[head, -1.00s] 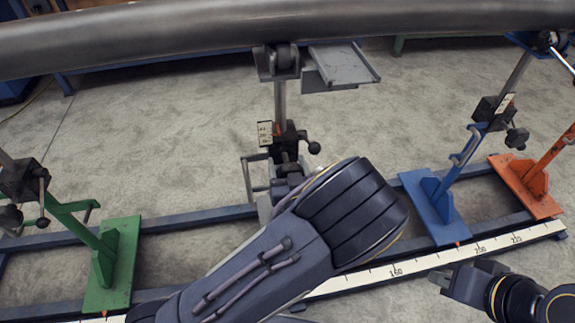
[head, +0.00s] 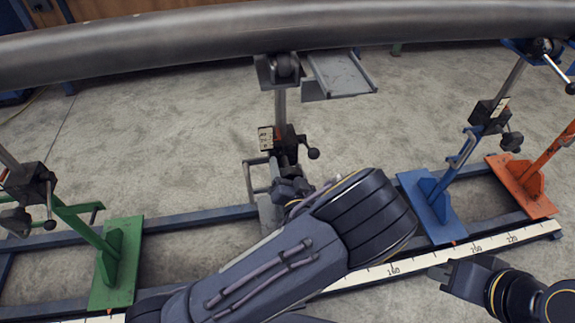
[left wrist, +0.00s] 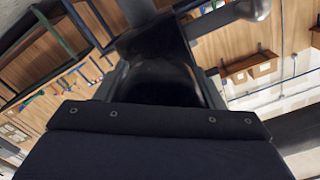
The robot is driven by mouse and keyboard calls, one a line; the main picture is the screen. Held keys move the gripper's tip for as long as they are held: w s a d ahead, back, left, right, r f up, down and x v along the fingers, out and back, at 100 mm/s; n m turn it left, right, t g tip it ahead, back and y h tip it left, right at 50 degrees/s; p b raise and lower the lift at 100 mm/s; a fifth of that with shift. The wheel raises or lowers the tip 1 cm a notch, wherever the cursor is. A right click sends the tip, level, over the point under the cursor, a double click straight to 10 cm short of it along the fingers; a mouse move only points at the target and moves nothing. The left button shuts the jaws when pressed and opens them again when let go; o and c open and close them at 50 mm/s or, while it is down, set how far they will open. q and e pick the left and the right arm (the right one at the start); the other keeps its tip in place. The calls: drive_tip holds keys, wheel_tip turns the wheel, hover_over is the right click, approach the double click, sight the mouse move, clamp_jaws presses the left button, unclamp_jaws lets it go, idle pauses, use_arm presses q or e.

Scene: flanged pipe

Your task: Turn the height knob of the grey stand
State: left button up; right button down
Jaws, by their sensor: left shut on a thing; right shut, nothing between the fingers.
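The grey stand (head: 279,105) stands in the middle of the head view, with its roller head (head: 280,68) under the pipe. A small scale plate and a ball-ended handle (head: 313,153) sit on its black clamp block. My left gripper (head: 286,184) is low on the stand, just below that block, and is shut on the height knob. My own wrist and the gripper mostly hide the knob. In the left wrist view a dark part (left wrist: 160,85), apparently the knob, lies beyond the gripper body. My right gripper (head: 437,276) is shut and empty at the lower right.
The long grey pipe (head: 180,35) crosses the top. Green (head: 117,262), blue (head: 432,207) and orange (head: 522,187) stands are on the rails beside the grey one. A measuring strip (head: 380,272) runs along the front rail. A grey tray (head: 340,72) adjoins the roller head.

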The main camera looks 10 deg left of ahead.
use_arm(q)
drive_tip(key=shift+m+p, duration=0.65)
drive_tip(key=shift+m, duration=1.05)
drive_tip(key=o, duration=1)
drive_tip(key=p+v, duration=0.1)
drive_tip(key=v, duration=0.7)
